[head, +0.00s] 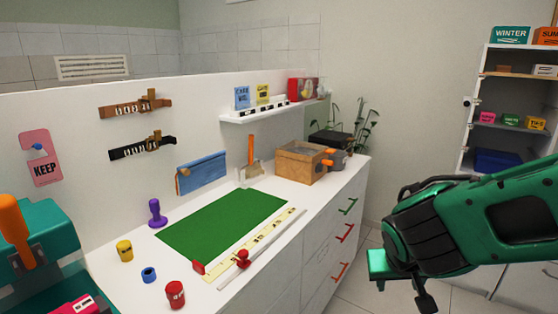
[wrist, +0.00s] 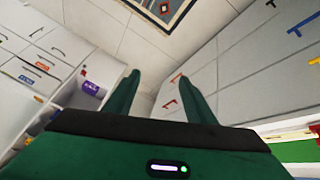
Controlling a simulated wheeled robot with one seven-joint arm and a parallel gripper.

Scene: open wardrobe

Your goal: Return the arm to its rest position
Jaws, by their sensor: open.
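My arm (head: 470,225) is green and black and reaches in from the right edge of the head view. My gripper (head: 402,284) hangs low at its end, in front of the white drawer cabinet's right side and apart from it. In the wrist view my gripper (wrist: 158,80) shows two green fingers spread apart with nothing between them. Tiled floor shows beyond the fingers. The arm's base end is out of the head view.
A white counter (head: 118,287) with a green mat (head: 222,222) stands left of the arm. Its drawers have colored handles (head: 345,232). An open wardrobe (head: 482,140) stands behind the arm at right. A patterned rug (wrist: 172,10) lies on the floor.

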